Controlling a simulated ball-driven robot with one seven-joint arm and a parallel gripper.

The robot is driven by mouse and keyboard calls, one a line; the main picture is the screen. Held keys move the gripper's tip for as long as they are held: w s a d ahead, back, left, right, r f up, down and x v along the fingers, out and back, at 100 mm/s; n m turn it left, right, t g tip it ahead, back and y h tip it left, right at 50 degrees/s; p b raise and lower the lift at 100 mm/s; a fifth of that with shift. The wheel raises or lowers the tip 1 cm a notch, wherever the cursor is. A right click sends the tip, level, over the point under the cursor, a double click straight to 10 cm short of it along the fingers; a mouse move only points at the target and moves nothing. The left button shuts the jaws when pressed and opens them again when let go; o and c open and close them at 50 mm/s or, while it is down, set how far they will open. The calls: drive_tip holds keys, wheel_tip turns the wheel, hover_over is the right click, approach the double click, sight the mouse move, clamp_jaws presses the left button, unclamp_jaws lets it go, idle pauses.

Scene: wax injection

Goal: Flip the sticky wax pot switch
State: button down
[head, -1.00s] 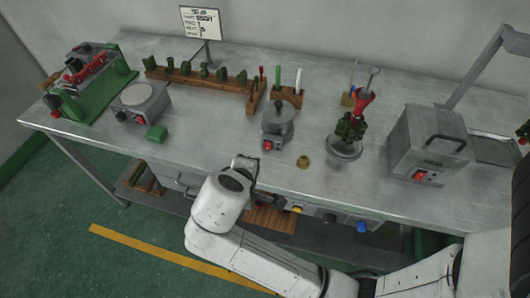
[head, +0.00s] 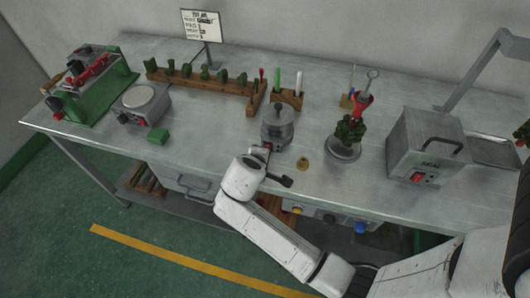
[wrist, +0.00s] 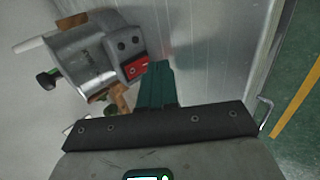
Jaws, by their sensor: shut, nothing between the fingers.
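The sticky wax pot (head: 278,124) is a small grey lidded pot on the bench, in the middle of the head view. In the wrist view the pot (wrist: 85,62) lies sideways, its dark lid knob to the left. Its red switch (wrist: 136,68) sits on the control box facing my gripper. My gripper (wrist: 157,82) is shut and empty, its dark green fingers just beside the switch. I cannot tell whether they touch it. In the head view my gripper (head: 264,153) is at the front of the pot and hides most of the switch.
A small brass ring (head: 303,163) and a round stand with a green wax tree (head: 347,140) are to the right. A grey box (head: 422,145) with its own red switch stands farther right. A wooden holder (head: 287,101) is behind the pot.

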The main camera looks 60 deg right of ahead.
drive_tip(key=shift+w+d+f, duration=0.1)
drive_tip(key=shift+w+d, duration=0.2)
drive_tip(key=shift+d, duration=0.5)
drive_tip(key=shift+d+f, duration=0.1)
drive_tip(key=shift+f, duration=0.15)
drive_tip(key=shift+r, duration=0.25)
drive_tip(key=shift+d+r+p, duration=0.1)
drive_tip(key=shift+r+p, duration=0.6)
drive_tip(key=shift+r, duration=0.1)
